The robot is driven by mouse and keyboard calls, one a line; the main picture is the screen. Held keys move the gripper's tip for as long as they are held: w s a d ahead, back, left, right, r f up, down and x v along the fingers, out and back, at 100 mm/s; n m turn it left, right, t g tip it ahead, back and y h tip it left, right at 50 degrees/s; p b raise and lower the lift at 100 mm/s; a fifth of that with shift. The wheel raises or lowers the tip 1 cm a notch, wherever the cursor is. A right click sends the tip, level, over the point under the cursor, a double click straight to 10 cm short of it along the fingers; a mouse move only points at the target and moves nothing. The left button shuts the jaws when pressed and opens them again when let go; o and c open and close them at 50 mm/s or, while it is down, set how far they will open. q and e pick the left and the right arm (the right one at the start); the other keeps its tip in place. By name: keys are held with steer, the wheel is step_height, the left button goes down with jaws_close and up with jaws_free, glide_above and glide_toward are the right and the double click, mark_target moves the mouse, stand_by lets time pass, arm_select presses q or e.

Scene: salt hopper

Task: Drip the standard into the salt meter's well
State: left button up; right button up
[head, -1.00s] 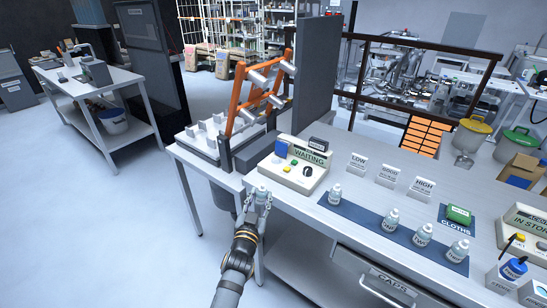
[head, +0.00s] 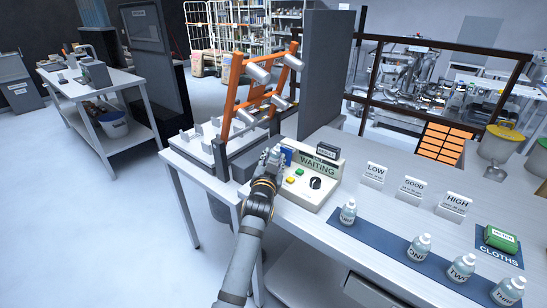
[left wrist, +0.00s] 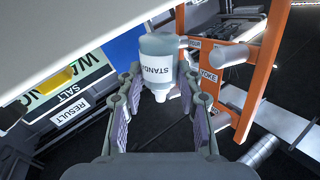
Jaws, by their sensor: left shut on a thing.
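The salt meter (head: 318,198) is a cream box on the bench with a green WAITING display, coloured buttons and a black knob. My left gripper (head: 271,157) is at the meter's left end, above or beside it; I cannot tell its exact height. In the left wrist view its fingers (left wrist: 158,112) are shut around a pale bottle (left wrist: 157,68) labelled STANDARD. The bottle's narrow end shows between the fingers. The bottle is mostly hidden in the head view, and its tilt is unclear. I cannot make out the well. My right gripper is not in view.
Several small bottles stand along a blue mat (head: 385,240). LOW (head: 374,175), GOOD (head: 411,190) and HIGH (head: 453,206) cards stand behind it. An orange rack (head: 232,95) and a grey upright panel (head: 328,70) stand close behind the gripper. A green CLOTHS pack (head: 501,238) lies right.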

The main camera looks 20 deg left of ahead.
arm_select(q)
steer(key=m+p, duration=0.2)
steer(key=a+m+p, duration=0.1)
steer(key=m+p, duration=0.2)
steer(key=shift+s+a, duration=0.1)
steer(key=shift+a, duration=0.1)
steer(key=m+p, duration=0.1)
steer(key=m, duration=0.1)
steer(key=m+p, duration=0.1)
steer(key=m, duration=0.2)
steer(key=a+f+m+p, duration=0.1)
steer(key=m+p, duration=0.1)
steer(key=shift+a+m, duration=0.1)
steer(key=shift+m, duration=0.2)
steer(key=m+p, duration=0.1)
steer(key=m, duration=0.2)
steer(key=shift+r, duration=0.1)
steer(key=m+p, duration=0.1)
steer(key=m, duration=0.1)
steer(key=shift+m, duration=0.4)
stand_by(0.9)
stand_by(0.6)
